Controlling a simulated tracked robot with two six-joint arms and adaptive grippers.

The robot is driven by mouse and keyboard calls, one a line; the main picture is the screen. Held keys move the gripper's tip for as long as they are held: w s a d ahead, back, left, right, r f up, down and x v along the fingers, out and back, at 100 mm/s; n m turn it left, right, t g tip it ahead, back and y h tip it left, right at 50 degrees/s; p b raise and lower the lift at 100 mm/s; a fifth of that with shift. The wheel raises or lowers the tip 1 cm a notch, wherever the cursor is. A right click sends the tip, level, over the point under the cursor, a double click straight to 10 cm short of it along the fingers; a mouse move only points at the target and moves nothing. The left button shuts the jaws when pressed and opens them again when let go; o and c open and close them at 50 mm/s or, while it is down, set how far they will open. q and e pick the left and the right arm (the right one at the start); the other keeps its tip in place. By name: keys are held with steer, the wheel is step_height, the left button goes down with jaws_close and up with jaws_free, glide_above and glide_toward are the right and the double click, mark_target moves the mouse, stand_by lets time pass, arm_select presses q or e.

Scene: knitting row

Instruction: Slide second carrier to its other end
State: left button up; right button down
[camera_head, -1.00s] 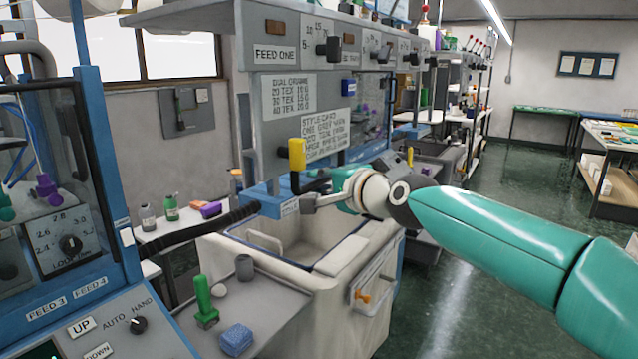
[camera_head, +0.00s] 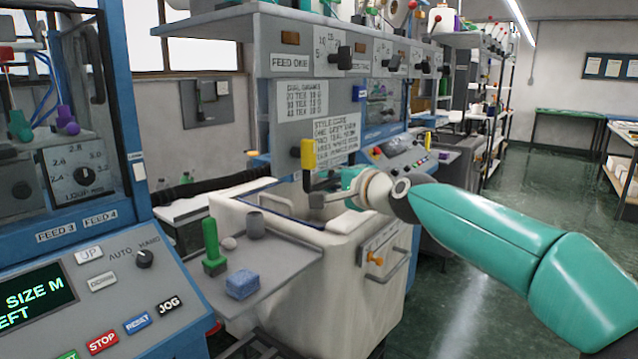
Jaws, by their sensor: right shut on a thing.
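A carrier with a yellow block (camera_head: 308,153) and a dark bent bracket below it stands in front of the grey machine, above the pale bin. My right gripper (camera_head: 318,197) reaches in from the right to the bracket's lower end, just over the bin. It is shut on the carrier, though the exact contact is small and partly hidden by the fingers. A dark ribbed rail (camera_head: 205,188) runs behind the bin to the left; its far end is hidden. My left gripper is not in view.
A pale open bin (camera_head: 300,260) stands under my right gripper. A control panel (camera_head: 120,300) fills the lower left. The floor at right is clear.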

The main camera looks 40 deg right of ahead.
step_height(320, 180, down, 28)
steer(key=b, duration=2.4)
steer(key=shift+r, duration=0.2)
steer(key=c, duration=1.1)
jaws_free()
steer(key=shift+w, duration=0.1)
steer(key=shift+c, duration=0.2)
steer(key=shift+r, duration=0.1)
steer(key=shift+r, duration=0.1)
steer(key=v, duration=1.2)
steer(key=shift+d, duration=0.1)
